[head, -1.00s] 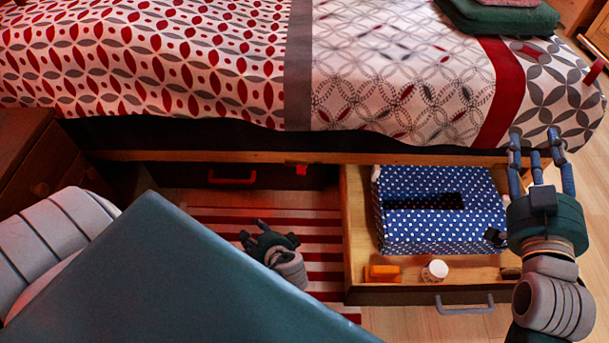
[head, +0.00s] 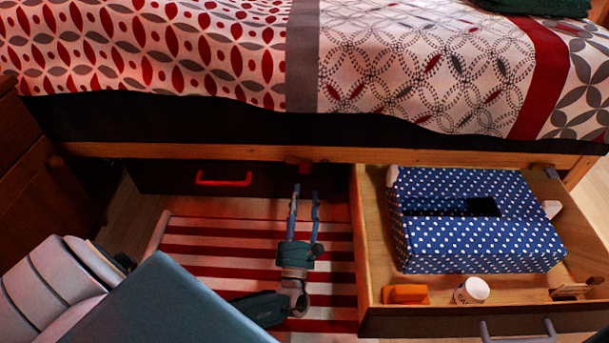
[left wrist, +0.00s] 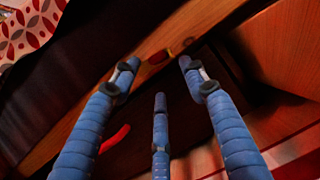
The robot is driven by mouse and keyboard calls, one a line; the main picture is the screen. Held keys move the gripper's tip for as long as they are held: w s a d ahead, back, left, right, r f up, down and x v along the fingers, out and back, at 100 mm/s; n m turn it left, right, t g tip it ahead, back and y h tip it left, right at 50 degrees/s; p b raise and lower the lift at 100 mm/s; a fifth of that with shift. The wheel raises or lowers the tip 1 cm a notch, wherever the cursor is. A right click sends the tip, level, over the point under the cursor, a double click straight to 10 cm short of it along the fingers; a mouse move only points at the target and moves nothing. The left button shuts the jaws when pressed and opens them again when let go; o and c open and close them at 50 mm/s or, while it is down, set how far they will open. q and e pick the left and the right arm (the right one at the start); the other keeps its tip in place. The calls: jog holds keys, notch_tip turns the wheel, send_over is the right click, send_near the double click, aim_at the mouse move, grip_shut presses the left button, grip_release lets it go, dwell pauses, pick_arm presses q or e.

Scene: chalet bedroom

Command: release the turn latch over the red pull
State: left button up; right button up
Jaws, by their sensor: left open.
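The red pull (head: 223,179) is a handle on the dark front of a shut drawer under the bed; it also shows as a red bar in the left wrist view (left wrist: 115,140). A small red piece, seemingly the turn latch (head: 298,163), sits on the wooden bed rail, up and right of the pull. It also shows in the left wrist view (left wrist: 168,52), small and dark, between the fingers. My left gripper (head: 304,192) is open and empty, its fingers pointing at the rail just below the latch. Touch cannot be told. My right gripper is out of view.
An open drawer (head: 366,245) to the right holds a blue dotted box (head: 480,262), an orange block (head: 405,294) and a white jar (head: 472,290). A striped rug (head: 200,260) covers the floor before the shut drawer. A wooden cabinet (head: 40,190) stands at left.

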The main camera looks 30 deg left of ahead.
aim_at(305, 168)
pick_arm(q)
jog(key=b+x, duration=0.2)
jog(key=x, duration=0.5)
jog(key=shift+w+a, duration=0.1)
jog(key=shift+w, duration=0.05)
jog(key=shift+w+a+r, duration=0.2)
jog(key=shift+w+r, duration=0.05)
jog(key=shift+w, duration=0.25)
jog(key=c, duration=0.9)
jog(key=shift+n+b, duration=0.5)
jog(key=shift+n, duration=0.2)
jog(key=shift+c, duration=0.2)
jog(key=shift+d+r+n+y, duration=0.1)
jog(key=shift+r+n+y, duration=0.1)
jog(key=shift+n+y, duration=0.4)
jog(key=shift+r+n+g, duration=0.2)
jog(key=shift+n+g, duration=0.1)
